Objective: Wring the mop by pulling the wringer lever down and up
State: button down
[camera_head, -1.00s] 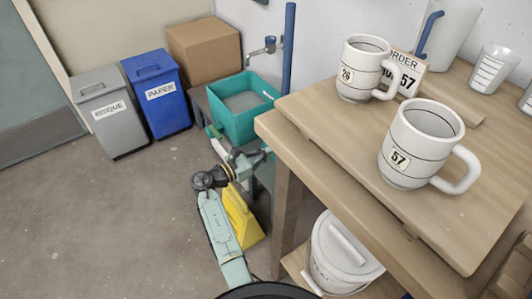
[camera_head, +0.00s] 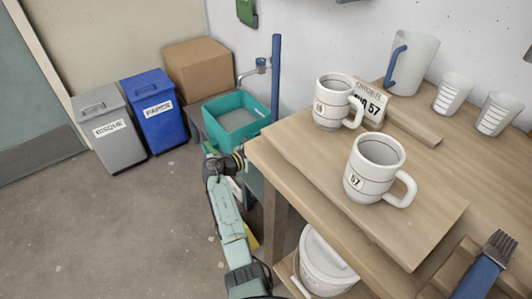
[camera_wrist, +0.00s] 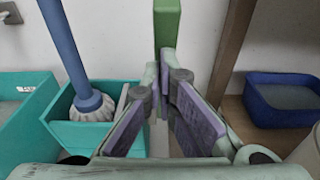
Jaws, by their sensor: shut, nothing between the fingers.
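The mop's blue handle (camera_head: 276,85) rises beside the table in the head view. In the wrist view the blue handle (camera_wrist: 66,48) runs down to a pale mop head (camera_wrist: 93,107) at a teal bucket (camera_wrist: 72,138). A green upright bar (camera_wrist: 167,25), perhaps the wringer lever, stands straight ahead beyond my fingertips. My gripper (camera_wrist: 166,80) is shut and empty, its purple-padded fingers converging just below that bar. I cannot tell whether they touch it. In the head view the table corner hides my fingers and most of the bucket.
The wooden table (camera_head: 440,215) with mugs crowds my arm's right side. A teal basin (camera_head: 240,122) stands behind it, with grey (camera_head: 108,130) and blue (camera_head: 155,112) bins to the left. A blue tub (camera_wrist: 285,105) sits right in the wrist view. Floor at left is clear.

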jog(key=w+d+r, duration=0.1)
jog(key=w+d+r+p, duration=0.1)
jog(key=d, duration=0.1)
jog(key=w+d+r, duration=0.1)
jog(key=shift+w+d+p, duration=0.25)
jog(key=shift+d+p, duration=0.05)
jog(key=shift+p, duration=0.05)
jog(key=shift+w+d+r, duration=0.2)
jog(key=shift+w+d, duration=0.4)
jog(key=shift+d, duration=0.2)
